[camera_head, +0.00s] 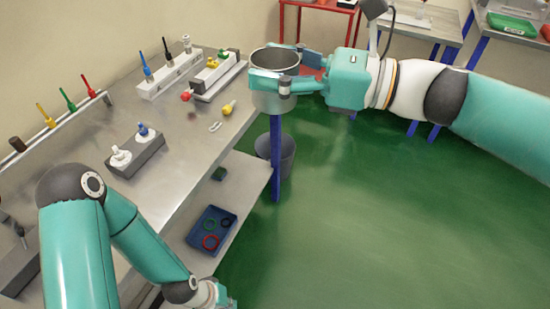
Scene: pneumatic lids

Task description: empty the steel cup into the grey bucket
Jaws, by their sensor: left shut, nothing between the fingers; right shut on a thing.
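The steel cup (272,100) is a wide metal vessel, held upright in the air just off the right edge of the steel bench. My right gripper (284,72) is shut on the cup, coming from the right. The cup's opening faces up, and I cannot tell what lies at its bottom. The grey bucket (284,158) stands on the green floor below the cup, beside the bench's blue leg, which partly hides it. My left gripper (224,299) is low at the bottom edge, partly cut off, shut and empty, away from both.
The steel bench (185,130) carries a grey block with fittings (135,155), colored-handled tools in racks, and a yellow fitting (229,107). A blue tray (212,230) with rings sits on the lower shelf. The green floor (390,210) at right is open.

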